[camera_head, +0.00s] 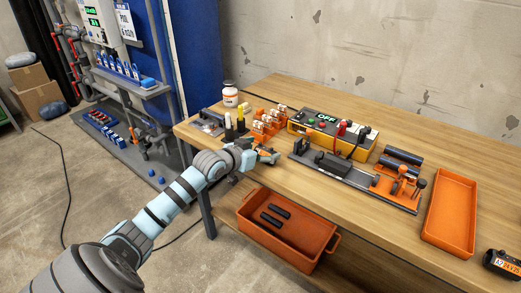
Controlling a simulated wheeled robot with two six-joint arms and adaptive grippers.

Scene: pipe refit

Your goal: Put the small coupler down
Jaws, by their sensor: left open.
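My left arm reaches in from the lower left, and its gripper (266,156) is over the front left part of the wooden workbench (345,93). The gripper is small in the picture. It is open, and I see nothing clearly held in it. I cannot pick out the small coupler for certain. Small pale pieces sit in orange holders (262,131) just behind the gripper, but I cannot tell whether one of them is the coupler. My right gripper is not in view.
A yellow-black box reading OFF (326,119) and a clamp rail (335,172) stand right of the gripper. An empty orange tray (451,213) lies at the bench's right. An orange bin (286,247) with dark pipes is below. Two markers (241,120) and a white jar (230,96) stand behind.

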